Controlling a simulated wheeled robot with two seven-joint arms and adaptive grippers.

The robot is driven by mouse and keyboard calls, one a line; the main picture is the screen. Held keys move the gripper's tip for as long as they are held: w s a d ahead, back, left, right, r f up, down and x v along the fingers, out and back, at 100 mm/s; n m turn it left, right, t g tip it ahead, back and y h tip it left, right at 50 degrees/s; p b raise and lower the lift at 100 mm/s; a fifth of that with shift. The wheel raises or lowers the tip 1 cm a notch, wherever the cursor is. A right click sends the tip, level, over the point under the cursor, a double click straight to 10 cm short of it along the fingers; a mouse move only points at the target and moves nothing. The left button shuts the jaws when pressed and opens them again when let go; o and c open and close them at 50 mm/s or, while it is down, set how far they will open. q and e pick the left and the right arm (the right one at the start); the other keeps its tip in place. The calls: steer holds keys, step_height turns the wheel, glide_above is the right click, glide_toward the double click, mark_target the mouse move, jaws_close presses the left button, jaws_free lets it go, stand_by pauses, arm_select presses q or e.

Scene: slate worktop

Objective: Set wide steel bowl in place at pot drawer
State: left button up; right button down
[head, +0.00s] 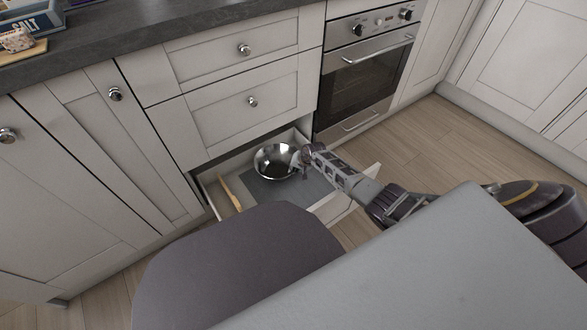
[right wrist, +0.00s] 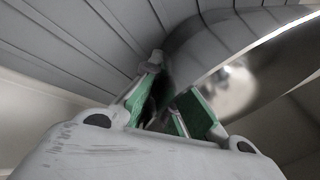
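The wide steel bowl (head: 272,160), shiny and round, sits upright in the open pot drawer (head: 325,208), toward the back of its grey lining. My right gripper (head: 300,162) is at the bowl's right rim. In the right wrist view the bowl (right wrist: 235,85) fills the upper right, close to the fingers. The green finger pads of the right gripper (right wrist: 170,108) stand apart with a gap between them. I cannot tell whether either finger touches the bowl. My left gripper is not in view.
A wooden utensil (head: 230,192) lies along the drawer's left side. The oven (head: 365,70) stands right of the drawer unit. Closed drawers (head: 250,103) are above. The worktop (head: 150,25) holds a salt box (head: 28,22) at far left. The floor at right is clear.

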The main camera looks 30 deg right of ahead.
stand_by(0.3)
steer(key=c, duration=1.6)
jaws_free()
steer(key=shift+f, duration=0.1)
steer(key=shift+o, duration=0.2)
steer(key=shift+s, duration=0.1)
steer(key=shift+d, duration=0.1)
steer(key=shift+s+d+r, duration=0.15)
steer(key=shift+s+r, duration=0.05)
steer(key=shift+r, duration=0.45)
steer(key=v, duration=1)
steer(key=shift+s+r, duration=0.15)
steer(key=shift+r, duration=0.1)
